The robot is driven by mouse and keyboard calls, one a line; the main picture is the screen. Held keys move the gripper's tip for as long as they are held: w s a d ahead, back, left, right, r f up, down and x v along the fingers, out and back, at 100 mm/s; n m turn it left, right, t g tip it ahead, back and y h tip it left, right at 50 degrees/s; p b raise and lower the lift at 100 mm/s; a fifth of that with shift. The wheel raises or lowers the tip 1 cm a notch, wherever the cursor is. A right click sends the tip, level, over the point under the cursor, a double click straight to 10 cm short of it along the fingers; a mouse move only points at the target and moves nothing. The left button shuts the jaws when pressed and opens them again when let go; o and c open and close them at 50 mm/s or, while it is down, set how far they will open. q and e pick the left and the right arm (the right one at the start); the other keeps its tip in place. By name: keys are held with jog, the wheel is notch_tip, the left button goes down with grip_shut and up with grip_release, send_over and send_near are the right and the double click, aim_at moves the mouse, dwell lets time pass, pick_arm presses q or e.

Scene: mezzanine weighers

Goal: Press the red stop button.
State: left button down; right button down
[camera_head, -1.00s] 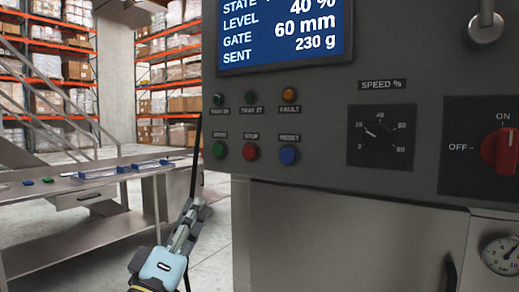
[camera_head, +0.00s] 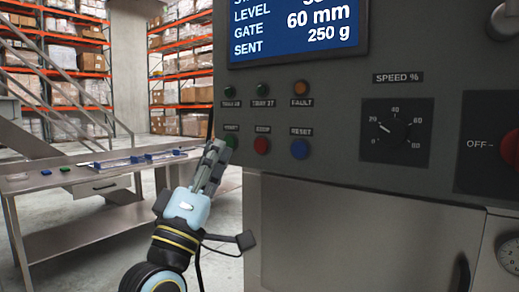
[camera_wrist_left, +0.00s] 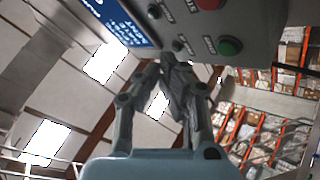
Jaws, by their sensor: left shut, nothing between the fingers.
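The red stop button (camera_head: 262,146) is the middle of the lower row on the grey control panel (camera_head: 340,105), between a green start button (camera_head: 232,141) and a blue reset button (camera_head: 300,149). My left gripper (camera_head: 217,148) is shut and empty, pointing up beside the panel's left edge, just left of the green button and apart from the red one. In the left wrist view, the shut fingers (camera_wrist_left: 172,62) point toward the panel. There the green button (camera_wrist_left: 229,46) is to their right and the red button (camera_wrist_left: 208,4) is cut by the top edge. My right gripper is out of view.
Small lamps (camera_head: 301,87) sit above the buttons. A speed dial (camera_head: 393,128) and a red off switch (camera_head: 511,150) are further right. A blue display (camera_head: 295,28) is above. A steel bench (camera_head: 100,205) stands at the left, with open floor between.

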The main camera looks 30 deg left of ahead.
aim_at(261, 146)
pick_arm(q)
jog(key=shift+w+d+b, duration=0.15)
jog(key=shift+w+b, duration=0.5)
jog(key=shift+w, duration=1.1)
jog(key=shift+w+d+b, duration=0.15)
jog(key=shift+w+b, duration=0.5)
jog(key=shift+w, duration=1.1)
jog(key=shift+w, duration=0.15)
jog(key=shift+w, duration=0.25)
jog(key=shift+w+b, duration=0.4)
jog(key=shift+b, duration=0.05)
jog(key=shift+s, duration=0.1)
jog(key=shift+s+p, duration=0.45)
jog(key=shift+s, duration=0.3)
